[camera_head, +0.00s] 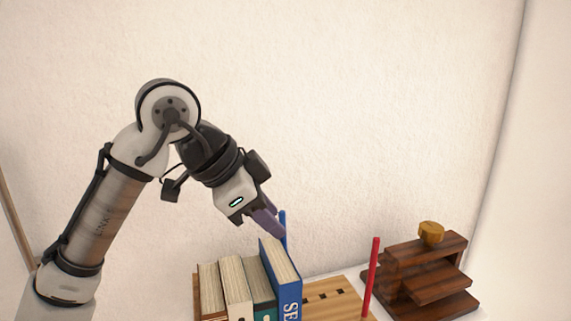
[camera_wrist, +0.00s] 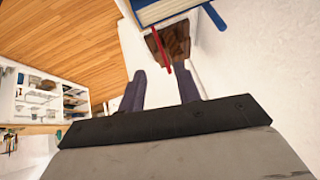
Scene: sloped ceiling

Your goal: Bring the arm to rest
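My gripper (camera_head: 268,222) hangs from the bent arm, pointing down and to the right, close to the top of the blue book (camera_head: 287,275) in the head view. I cannot tell whether it touches the book. In the wrist view my gripper (camera_wrist: 162,82) has its two purple-grey fingers apart, with nothing between them. The blue book (camera_wrist: 165,10) shows at the top of that view, beyond the fingertips.
Other books (camera_head: 238,285) stand upright left of the blue one. A wooden board with holes (camera_head: 335,299) holds a red rod (camera_head: 371,275); a blue rod (camera_head: 283,230) rises behind the books. A dark wooden stepped stand (camera_head: 425,285) carries a golden knob (camera_head: 431,233). Shelves (camera_wrist: 42,98) show far left.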

